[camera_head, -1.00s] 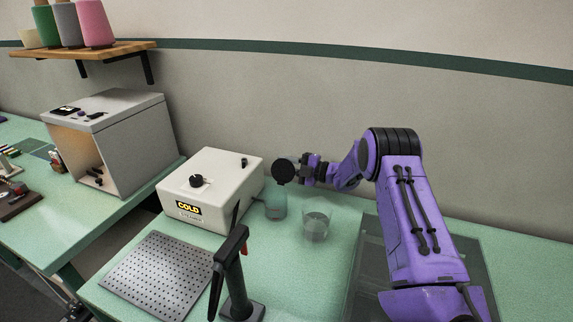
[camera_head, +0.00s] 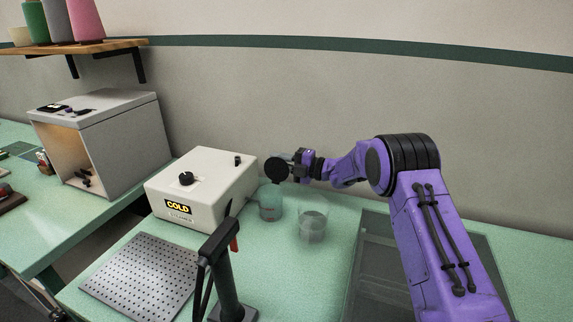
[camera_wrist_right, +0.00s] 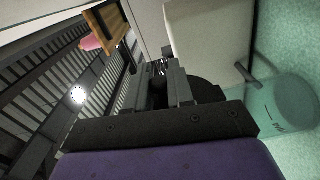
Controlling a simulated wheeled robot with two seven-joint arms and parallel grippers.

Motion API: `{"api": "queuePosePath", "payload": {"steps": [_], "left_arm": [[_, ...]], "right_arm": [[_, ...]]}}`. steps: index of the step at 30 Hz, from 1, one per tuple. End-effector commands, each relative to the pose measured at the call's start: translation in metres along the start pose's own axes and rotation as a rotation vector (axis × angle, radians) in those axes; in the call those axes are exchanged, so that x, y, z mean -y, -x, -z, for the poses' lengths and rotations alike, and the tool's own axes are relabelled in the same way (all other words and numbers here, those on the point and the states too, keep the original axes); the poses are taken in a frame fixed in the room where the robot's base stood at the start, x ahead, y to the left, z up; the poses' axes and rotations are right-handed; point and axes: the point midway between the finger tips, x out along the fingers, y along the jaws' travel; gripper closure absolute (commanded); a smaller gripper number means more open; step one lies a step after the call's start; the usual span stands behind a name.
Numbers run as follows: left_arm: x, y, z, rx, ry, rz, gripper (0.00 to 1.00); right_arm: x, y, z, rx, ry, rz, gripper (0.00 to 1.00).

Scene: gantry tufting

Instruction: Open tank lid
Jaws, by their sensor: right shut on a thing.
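A teal see-through tank (camera_head: 270,206) stands on the green bench, against the right side of the cream steamer box marked COLD (camera_head: 196,196). It also shows at the right of the right wrist view (camera_wrist_right: 278,112). A round black lid (camera_head: 277,171) is above the tank, its flat face turned toward the head camera; I cannot tell if it still touches the tank. My right gripper (camera_head: 297,168) comes in from the right and is shut on the lid. In the right wrist view the fingers (camera_wrist_right: 160,88) partly hide the dark disc (camera_wrist_right: 206,91). My left gripper is not in view.
A clear glass beaker (camera_head: 312,222) stands right of the tank, below my right forearm. A black stand with a red part (camera_head: 226,272) and a perforated metal plate (camera_head: 143,275) are in front. A dark flat panel (camera_head: 372,262) lies to the right.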

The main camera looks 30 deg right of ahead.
Motion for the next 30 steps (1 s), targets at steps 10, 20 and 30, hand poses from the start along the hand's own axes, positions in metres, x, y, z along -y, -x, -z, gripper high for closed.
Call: {"api": "queuePosePath", "payload": {"steps": [10,20,30], "left_arm": [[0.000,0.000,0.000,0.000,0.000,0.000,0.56],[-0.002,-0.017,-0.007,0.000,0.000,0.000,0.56],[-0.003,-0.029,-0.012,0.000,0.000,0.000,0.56]], "right_arm": [[0.000,0.002,0.000,0.001,-0.002,0.000,0.56],[0.003,0.049,-0.002,0.004,-0.002,-0.004,0.56],[0.001,0.105,0.000,0.000,-0.002,-0.001,0.56]]}}
